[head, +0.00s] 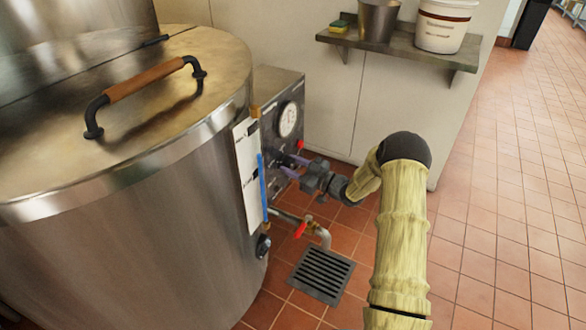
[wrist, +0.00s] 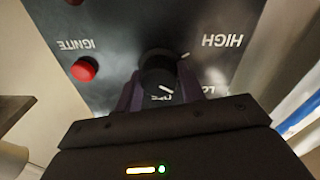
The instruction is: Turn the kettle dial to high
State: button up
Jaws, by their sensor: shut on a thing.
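The kettle (head: 130,235) is a large steel drum at the left of the head view, with a control panel (head: 268,122) on its right side. In the wrist view the panel shows inverted, with a black dial (wrist: 158,62) and the labels HIGH, LO (partly hidden) and IGNITE. White marks show at the dial's right edge and lower side; I cannot tell for sure which is its pointer. My gripper (wrist: 158,84) has its purple fingers on both sides of the dial and is shut on it. In the head view my gripper (head: 287,166) reaches the panel from the right.
A red button (wrist: 84,69) sits beside IGNITE. A round gauge (head: 288,119) is higher on the panel. A pipe with a red valve handle (head: 300,230) and a floor drain (head: 321,275) lie below. A wall shelf (head: 400,50) holds buckets. The tiled floor at right is clear.

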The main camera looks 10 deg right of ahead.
jog(key=n+b, duration=0.1)
jog(key=n, duration=0.1)
jog(key=n+b, duration=0.1)
jog(key=n, duration=0.1)
jog(key=n+b, duration=0.1)
jog(key=n, duration=0.2)
jog(key=shift+d+f+y, duration=0.1)
jog(key=shift+f+y, duration=0.2)
jog(key=shift+f, duration=0.05)
jog(key=n+g+b, duration=0.1)
jog(key=n+b, duration=0.2)
jog(key=n, duration=0.1)
jog(key=shift+n, duration=0.3)
jog(key=shift+r+n+b, duration=0.15)
jog(key=shift+n+b, duration=0.45)
jog(key=shift+n, duration=0.5)
jog(key=o, duration=1)
jog(key=shift+w+r, duration=0.1)
jog(key=shift+d, duration=0.15)
jog(key=p+v, duration=0.4)
jog(key=v, duration=1.3)
jog(key=shift+d+p, duration=0.2)
jog(key=shift+p, duration=0.2)
